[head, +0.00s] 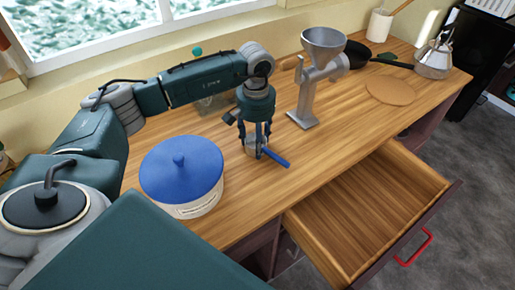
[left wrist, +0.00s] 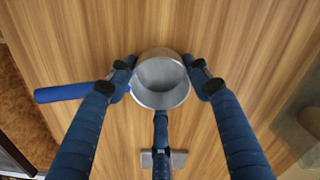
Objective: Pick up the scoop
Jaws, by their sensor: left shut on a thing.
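The scoop has a round grey metal cup and a blue handle (head: 275,157). In the head view it is at the middle of the wooden counter, right of the blue-lidded pot. My left gripper (head: 257,150) points down and is shut on the scoop's cup, partly hiding it. In the left wrist view the cup (left wrist: 162,82) is between the blue fingers of my left gripper (left wrist: 160,75), and the handle sticks out to the left behind one finger. I cannot tell whether the scoop touches the counter. My right gripper is not in view.
The white pot with a blue lid (head: 182,170) stands left of the gripper. A metal grinder (head: 318,70) stands behind and right. An open wooden drawer (head: 370,215) with a red handle juts out in front. A round board (head: 390,90) and kettle (head: 435,58) are farther right.

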